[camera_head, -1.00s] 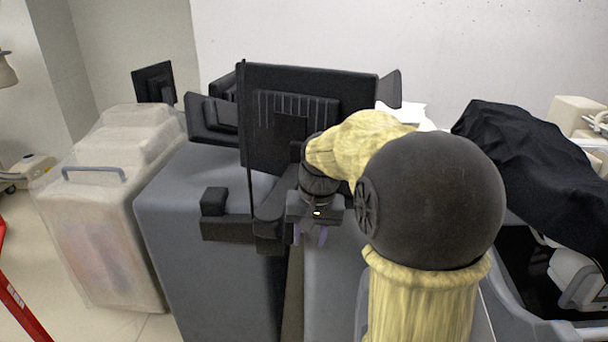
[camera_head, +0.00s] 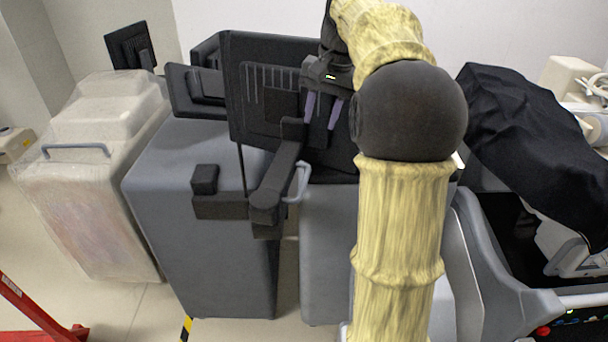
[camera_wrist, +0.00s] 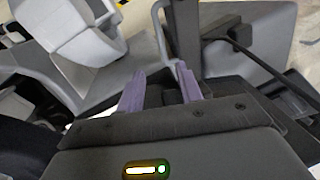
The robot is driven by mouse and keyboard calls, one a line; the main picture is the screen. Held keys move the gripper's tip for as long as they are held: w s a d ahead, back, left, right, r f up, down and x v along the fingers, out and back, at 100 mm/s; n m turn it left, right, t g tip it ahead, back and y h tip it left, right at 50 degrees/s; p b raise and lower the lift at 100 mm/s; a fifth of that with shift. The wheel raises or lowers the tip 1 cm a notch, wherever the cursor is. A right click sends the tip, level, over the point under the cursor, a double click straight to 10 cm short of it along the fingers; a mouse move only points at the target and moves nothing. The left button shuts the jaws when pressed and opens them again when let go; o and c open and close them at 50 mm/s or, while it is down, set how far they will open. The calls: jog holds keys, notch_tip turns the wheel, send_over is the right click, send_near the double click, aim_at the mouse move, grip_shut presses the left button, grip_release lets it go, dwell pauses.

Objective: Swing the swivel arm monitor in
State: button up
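The black monitor (camera_head: 245,85) stands with its ribbed back facing me, above a grey cart. Its dark swivel arm (camera_head: 275,180) runs from a bracket at lower left up to the monitor's back. My gripper (camera_head: 320,145) points down in front of the monitor's right part, close to the upper end of the swivel arm. Its two purple fingers are apart. In the wrist view, the gripper (camera_wrist: 160,70) also has its fingers apart, with a dark part behind the gap. I cannot tell whether the fingers touch the monitor or arm. My own arm hides the monitor's right side.
A plastic-covered cart (camera_head: 90,190) stands at left. Grey carts (camera_head: 200,240) stand below the monitor, with a light handle (camera_head: 299,182) beside the swivel arm. A black-draped machine (camera_head: 530,130) is at right. A red frame (camera_head: 40,315) lies at lower left.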

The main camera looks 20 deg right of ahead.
aim_at(304, 182)
jog(key=a+f, duration=0.1)
jog(key=f, duration=0.4)
jog(key=w+a+f+p, duration=0.1)
jog(key=f, duration=0.5)
jog(key=w+f+p, duration=0.1)
jog(key=f, duration=0.5)
jog(key=shift+a+f, duration=0.1)
jog(key=shift+a, duration=0.3)
grip_shut()
